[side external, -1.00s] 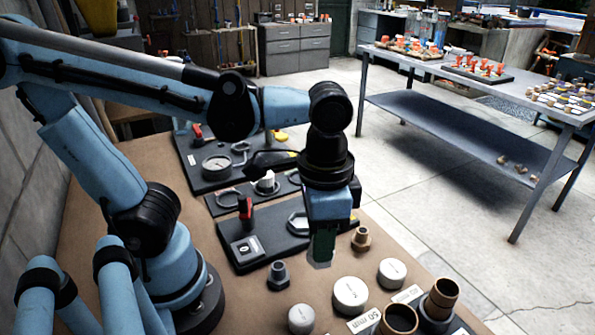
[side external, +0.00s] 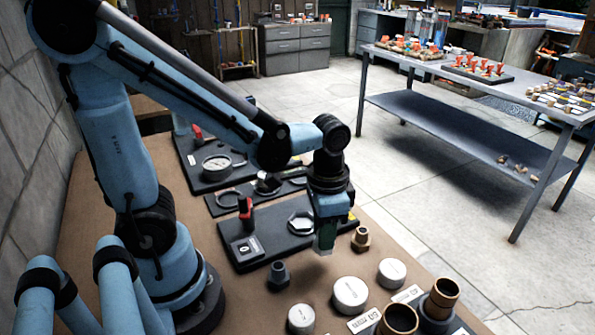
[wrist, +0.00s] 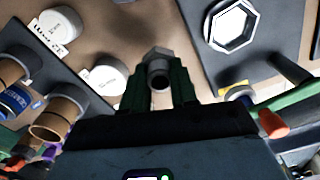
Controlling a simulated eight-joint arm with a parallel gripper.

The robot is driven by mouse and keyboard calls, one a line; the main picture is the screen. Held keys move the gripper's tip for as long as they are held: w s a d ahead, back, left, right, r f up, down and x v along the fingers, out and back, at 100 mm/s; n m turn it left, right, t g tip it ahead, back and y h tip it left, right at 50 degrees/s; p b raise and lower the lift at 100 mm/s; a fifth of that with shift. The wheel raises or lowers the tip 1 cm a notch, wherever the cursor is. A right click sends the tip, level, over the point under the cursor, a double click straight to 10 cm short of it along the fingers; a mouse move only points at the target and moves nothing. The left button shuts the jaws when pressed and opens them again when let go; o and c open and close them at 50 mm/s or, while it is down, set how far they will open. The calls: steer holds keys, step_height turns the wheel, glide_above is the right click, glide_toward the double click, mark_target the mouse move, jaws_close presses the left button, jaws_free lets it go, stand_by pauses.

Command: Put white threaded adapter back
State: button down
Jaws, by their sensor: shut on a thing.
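My gripper (side external: 325,243) points down over the brown bench, in front of the black plate with the hex ring. Its green fingers are shut on a pale, grey-white fitting, taken as the white threaded adapter (wrist: 158,67). In the wrist view it sits between the fingertips, with a hex collar and a round open end. In the side view only a small pale part shows below the fingers, seemingly above the bench. Its thread is not clear.
White round caps (side external: 350,295) and brown pipe ends (side external: 441,298) stand in front. A dark grey fitting (side external: 278,275) stands left and a brass fitting (side external: 361,239) right. The hex ring (side external: 301,223) lies on the black plate (side external: 240,248) behind.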

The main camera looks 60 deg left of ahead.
steer(key=shift+f, duration=2.05)
steer(key=c, duration=0.9)
jaws_free()
steer(key=shift+f, duration=0.15)
step_height(320, 180, up, 12)
steer(key=shift+r, duration=0.1)
steer(key=shift+a+t, duration=0.25)
steer(key=shift+t, duration=0.25)
steer(key=shift+w+a+n+t, duration=0.35)
steer(key=shift+n+t, duration=0.25)
steer(key=shift+t, duration=0.45)
steer(key=shift+w+a+n+t, duration=0.2)
steer(key=shift+a+n+t, duration=0.35)
steer(key=shift+t, duration=0.45)
steer(key=shift+w+a+n+t, duration=0.3)
steer(key=shift+n+t, duration=0.35)
steer(key=shift+t, duration=0.4)
